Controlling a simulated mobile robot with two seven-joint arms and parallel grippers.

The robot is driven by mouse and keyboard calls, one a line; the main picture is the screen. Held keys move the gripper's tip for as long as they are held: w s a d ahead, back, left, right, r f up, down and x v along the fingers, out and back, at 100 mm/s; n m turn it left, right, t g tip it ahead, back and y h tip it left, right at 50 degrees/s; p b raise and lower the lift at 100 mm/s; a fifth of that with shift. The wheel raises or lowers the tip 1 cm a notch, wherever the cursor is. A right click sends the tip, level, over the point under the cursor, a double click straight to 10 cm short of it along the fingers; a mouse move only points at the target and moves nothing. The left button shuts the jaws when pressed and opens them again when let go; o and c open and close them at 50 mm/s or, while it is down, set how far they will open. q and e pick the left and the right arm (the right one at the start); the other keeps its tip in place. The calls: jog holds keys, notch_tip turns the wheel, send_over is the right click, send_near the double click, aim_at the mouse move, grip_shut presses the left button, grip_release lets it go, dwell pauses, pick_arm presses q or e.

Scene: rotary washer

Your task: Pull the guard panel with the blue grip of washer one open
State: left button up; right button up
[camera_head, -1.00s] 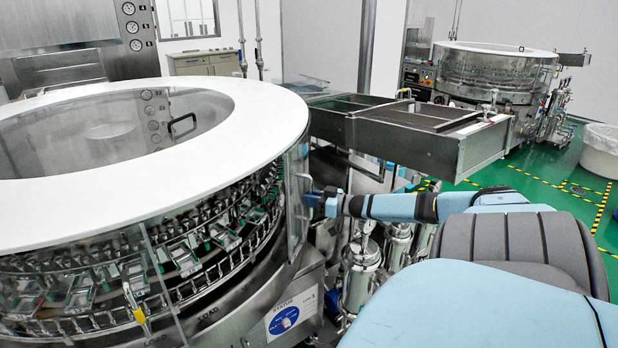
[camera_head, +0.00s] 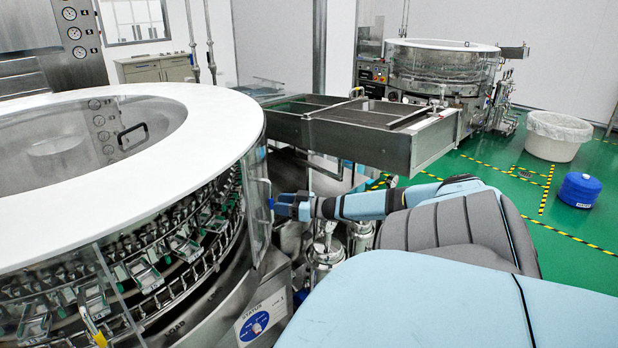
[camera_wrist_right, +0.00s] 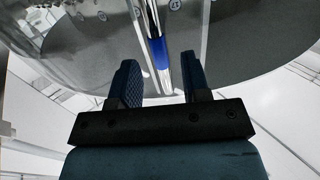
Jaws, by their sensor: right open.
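Washer one (camera_head: 190,130) is the large round machine at left in the head view, with a white ring top and clear side panels. A clear guard panel (camera_head: 256,215) stands at its right side with a slim upright handle. The blue grip (camera_wrist_right: 161,55) shows in the right wrist view on a shiny upright bar. My right gripper (camera_head: 277,204) is beside that panel in the head view. In the wrist view its open fingers (camera_wrist_right: 160,78) stand on either side of the bar's line; contact cannot be told. My left gripper is out of view.
A yellow grip (camera_head: 97,335) is on the washer's front. A metal conveyor (camera_head: 350,130) extends behind my right arm. A second washer (camera_head: 435,70), a white bin (camera_head: 556,135) and a blue container (camera_head: 579,190) stand farther back. Green floor at right is largely free.

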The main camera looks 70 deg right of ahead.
jog(key=s+d+p, duration=0.1)
jog(key=s, duration=0.8)
jog(key=shift+s+d+p, duration=0.3)
jog(key=shift+s+d, duration=0.05)
jog(key=shift+s, duration=0.05)
